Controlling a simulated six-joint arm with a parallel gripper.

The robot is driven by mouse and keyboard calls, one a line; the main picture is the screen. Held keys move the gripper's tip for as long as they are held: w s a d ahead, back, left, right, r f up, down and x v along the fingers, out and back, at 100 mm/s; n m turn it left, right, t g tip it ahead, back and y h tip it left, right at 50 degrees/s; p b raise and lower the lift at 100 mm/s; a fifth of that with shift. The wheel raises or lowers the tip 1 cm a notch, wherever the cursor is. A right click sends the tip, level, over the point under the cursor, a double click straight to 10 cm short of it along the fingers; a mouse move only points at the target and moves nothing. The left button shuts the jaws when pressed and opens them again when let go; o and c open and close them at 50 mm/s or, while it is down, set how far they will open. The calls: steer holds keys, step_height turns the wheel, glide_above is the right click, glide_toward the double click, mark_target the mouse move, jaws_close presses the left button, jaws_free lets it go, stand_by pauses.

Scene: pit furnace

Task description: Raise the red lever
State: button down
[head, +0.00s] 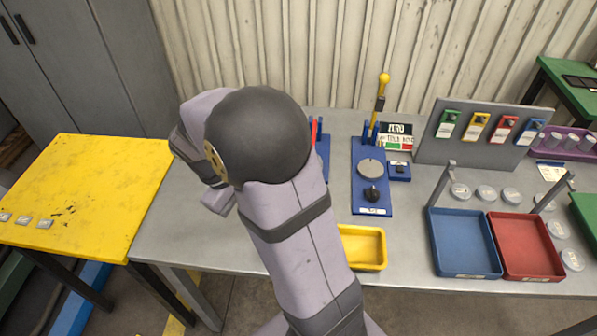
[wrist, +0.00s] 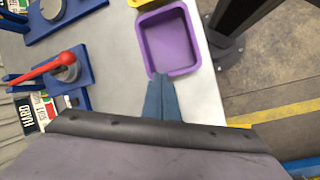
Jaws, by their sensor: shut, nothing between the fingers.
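The red lever (wrist: 48,67) shows in the wrist view at left, a red rod with a round knob. It leans out from its pivot over its blue base (wrist: 82,71), with the knob above a grey disc. In the head view only a short red piece of the lever (head: 314,131) shows beside my arm; the rest is hidden. My gripper (wrist: 161,78) is shut and empty, its blue-grey fingers at the near edge of a purple tray, right of the lever and apart from it. My arm hides the gripper in the head view.
The purple tray (wrist: 167,42) lies at the table edge. A yellow lever (head: 381,95) stands upright on its own blue base. A yellow tray (head: 364,247), a blue tray (head: 464,244) and a red tray (head: 527,246) lie further right. A yellow table (head: 85,195) is left.

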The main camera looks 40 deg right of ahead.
steer(key=w+d+n+g+h+b, duration=0.2)
steer(key=w+d+h, duration=0.4)
steer(key=w+d, duration=0.4)
steer(key=shift+w+d+r+h, duration=0.2)
steer(key=shift+w+r+h, duration=0.15)
steer(key=shift+w, duration=0.4)
steer(key=shift+p+x, duration=1.15)
steer(key=shift+x, duration=3.9)
